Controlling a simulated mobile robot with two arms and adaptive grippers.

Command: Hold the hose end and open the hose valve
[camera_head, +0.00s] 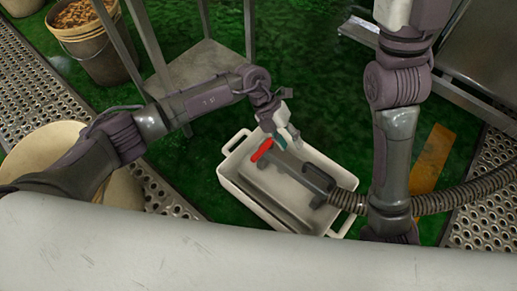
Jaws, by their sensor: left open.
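The hose valve's red handle (262,150) shows over the white tub (232,178), near its upper left part. The dark hose end (319,180) lies at the tub's right side, joined to the grey corrugated hose (455,197), which runs off to the right. My left gripper (287,138) is open, just above and right of the red handle. I cannot tell whether it touches the valve. My right arm comes down at the right, in front of the hose. Its gripper is out of view.
A metal stand (198,66) is behind my left arm. A full bucket (90,45) stands at the upper left, and a pale round container (45,148) is at the left. Perforated metal grating (40,90) borders the green floor (320,60).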

